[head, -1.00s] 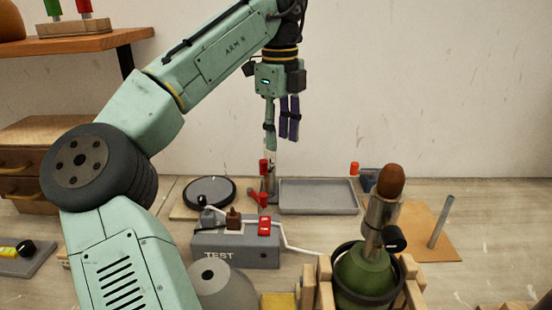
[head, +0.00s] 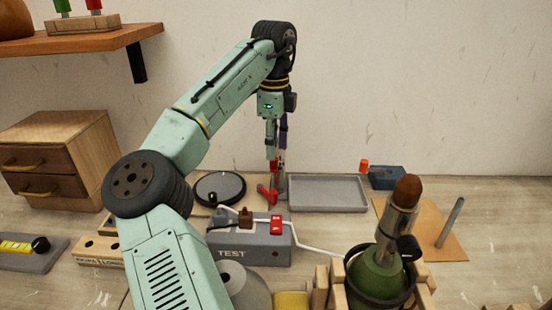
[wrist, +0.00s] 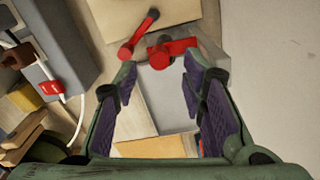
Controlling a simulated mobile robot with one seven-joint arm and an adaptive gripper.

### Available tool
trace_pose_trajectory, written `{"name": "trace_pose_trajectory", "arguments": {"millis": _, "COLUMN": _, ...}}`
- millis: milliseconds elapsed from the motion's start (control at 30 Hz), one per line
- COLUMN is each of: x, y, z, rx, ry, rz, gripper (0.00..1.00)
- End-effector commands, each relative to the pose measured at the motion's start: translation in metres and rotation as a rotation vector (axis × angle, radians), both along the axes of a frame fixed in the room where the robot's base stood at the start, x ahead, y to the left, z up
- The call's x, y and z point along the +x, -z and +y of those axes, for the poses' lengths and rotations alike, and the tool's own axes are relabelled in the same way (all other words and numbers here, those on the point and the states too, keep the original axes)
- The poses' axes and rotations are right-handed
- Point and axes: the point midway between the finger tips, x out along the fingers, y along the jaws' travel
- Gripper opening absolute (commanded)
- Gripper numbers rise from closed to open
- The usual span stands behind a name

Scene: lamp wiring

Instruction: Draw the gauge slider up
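The gauge stands behind the grey test box, a thin upright post with a red slider (head: 273,166) on it. A second red part (head: 267,193), like a lever, sits low at its base. My gripper (head: 277,150) points straight down over the gauge, its fingers partly hiding the post. In the wrist view the slider seems to be the red block (wrist: 172,49), just beyond the fingertips and roughly between them. The red lever shows to its left. My gripper (wrist: 162,75) is open, with nothing between its purple pads. Whether a finger touches the slider I cannot tell.
The grey test box (head: 228,254) with a red switch stands in front. A grey tray (head: 328,207) lies right of the gauge, a round black-rimmed disc (head: 219,187) left. A green bottle-like lamp (head: 378,283) in a wooden cradle stands front right.

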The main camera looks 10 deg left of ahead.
Motion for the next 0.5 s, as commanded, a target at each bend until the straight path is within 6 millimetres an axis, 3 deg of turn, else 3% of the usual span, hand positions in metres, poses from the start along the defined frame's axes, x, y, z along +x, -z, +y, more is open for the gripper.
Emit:
{"name": "trace_pose_trajectory", "arguments": {"millis": 200, "x": -0.001, "y": 0.029, "z": 0.000, "rx": 0.001, "ry": -0.001, "rz": 0.001, "gripper": 0.38}}
{"name": "trace_pose_trajectory", "arguments": {"millis": 500, "x": 0.000, "y": 0.040, "z": 0.000, "rx": 0.000, "ry": 0.000, "rz": 0.000, "gripper": 0.38}}
